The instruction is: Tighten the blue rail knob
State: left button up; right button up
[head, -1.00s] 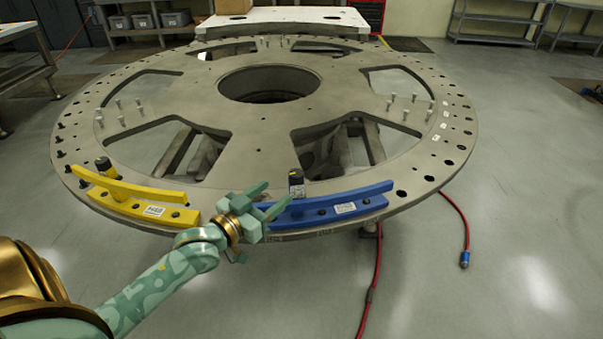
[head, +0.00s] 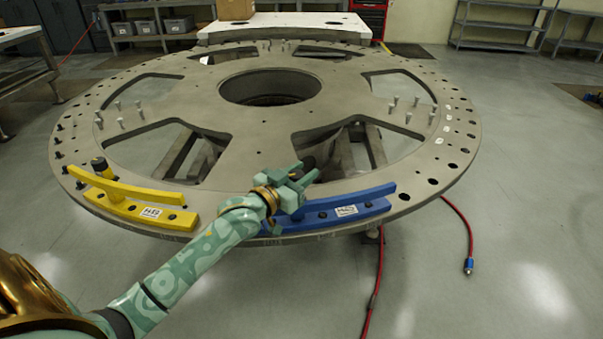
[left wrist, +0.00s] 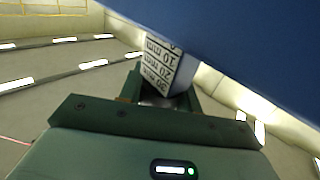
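The blue rail (head: 345,208) lies along the front rim of the turret plate (head: 240,140), with a white label on its face. My left gripper (head: 307,171) is over the rail's left part, reaching in from the front. Its fingers stand apart, with the dark knob (head: 308,162) at their tips, mostly hidden by the gripper. I cannot tell whether the fingers touch it. In the left wrist view, a white block with a millimetre scale (left wrist: 160,66) shows between the fingers, below the blue rail's side (left wrist: 230,35). My right gripper is not in view.
A yellow rail (head: 140,205) with its own black knob (head: 100,165) sits to the left on the same rim. Several upright pins stand on the plate. A red hose (head: 375,290) hangs below on the right.

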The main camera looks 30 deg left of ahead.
pick_arm(q)
jog(key=shift+c, duration=0.7)
jog(key=shift+m+h, duration=0.7)
jog(key=shift+h, duration=0.4)
jog(key=shift+d+m+g+h+b, duration=0.25)
jog(key=shift+m+g+h+b, duration=0.45)
jog(key=shift+h+b, duration=0.45)
jog(key=o, duration=1)
jog(key=p+v, duration=0.5)
jog(key=v, duration=1.1)
jog(key=shift+s+f+p, duration=0.2)
jog(key=shift+p, duration=0.1)
